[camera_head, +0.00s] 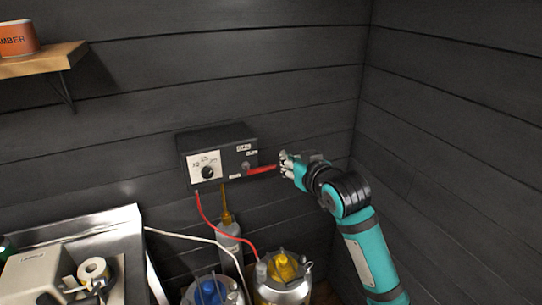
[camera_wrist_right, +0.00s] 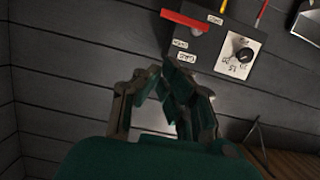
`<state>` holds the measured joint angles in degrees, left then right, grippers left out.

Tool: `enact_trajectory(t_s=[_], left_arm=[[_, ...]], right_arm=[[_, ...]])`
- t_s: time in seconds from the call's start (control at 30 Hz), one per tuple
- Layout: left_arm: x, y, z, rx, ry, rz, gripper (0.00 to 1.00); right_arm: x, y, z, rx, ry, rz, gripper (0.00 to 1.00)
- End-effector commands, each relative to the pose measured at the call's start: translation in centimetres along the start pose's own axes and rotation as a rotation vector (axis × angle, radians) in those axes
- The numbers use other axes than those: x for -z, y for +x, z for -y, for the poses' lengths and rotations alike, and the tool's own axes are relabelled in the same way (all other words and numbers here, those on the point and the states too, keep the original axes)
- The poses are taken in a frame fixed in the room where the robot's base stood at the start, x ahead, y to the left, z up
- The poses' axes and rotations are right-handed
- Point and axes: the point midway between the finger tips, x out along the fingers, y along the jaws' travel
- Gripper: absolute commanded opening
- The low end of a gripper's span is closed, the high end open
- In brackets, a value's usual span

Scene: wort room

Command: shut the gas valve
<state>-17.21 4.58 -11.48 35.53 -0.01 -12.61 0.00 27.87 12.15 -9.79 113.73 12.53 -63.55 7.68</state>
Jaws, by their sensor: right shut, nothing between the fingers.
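The gas valve is a red lever (camera_head: 262,170) on the front of a black control box (camera_head: 217,150) on the wall. The lever points right, roughly level, from its pivot on the box's right half. In the right wrist view, which is turned over, the red lever (camera_wrist_right: 185,21) sticks out from the box (camera_wrist_right: 222,40). My right gripper (camera_head: 284,165) is shut and empty, just right of the lever's free end. Its fingers (camera_wrist_right: 172,82) show a gap to the lever in the wrist view; I cannot tell the depth between them. My left gripper is out of view.
A black dial (camera_head: 207,172) sits on the box's left half. Below stand a keg with a yellow top (camera_head: 284,266), one with a blue top (camera_head: 209,292) and a grey cylinder (camera_head: 229,243). A wooden shelf (camera_head: 40,62) is at upper left, a metal counter (camera_head: 120,225) at lower left.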

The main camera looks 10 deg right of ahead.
Motion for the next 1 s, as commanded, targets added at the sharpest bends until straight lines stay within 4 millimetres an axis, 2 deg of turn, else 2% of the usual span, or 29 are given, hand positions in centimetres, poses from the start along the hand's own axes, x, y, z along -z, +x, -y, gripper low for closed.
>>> enact_trajectory(t_s=[0.1, 0.43, 0.57, 0.67, 1.0], left_arm=[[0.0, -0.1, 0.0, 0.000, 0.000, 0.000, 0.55], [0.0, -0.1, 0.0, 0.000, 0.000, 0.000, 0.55], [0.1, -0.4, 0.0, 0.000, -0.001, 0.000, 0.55], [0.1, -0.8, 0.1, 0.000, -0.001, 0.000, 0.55], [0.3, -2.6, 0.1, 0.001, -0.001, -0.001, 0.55]], right_arm=[[1.3, -0.3, 0.1, 0.004, -0.003, -0.020, 0.00], [1.3, -0.2, 0.1, 0.004, -0.002, -0.020, 0.00], [1.4, 0.6, 0.1, 0.004, -0.001, -0.019, 0.00], [1.4, 2.1, 0.1, 0.004, -0.001, -0.017, 0.00], [1.6, 9.1, 0.2, 0.004, -0.001, -0.016, 0.00]])
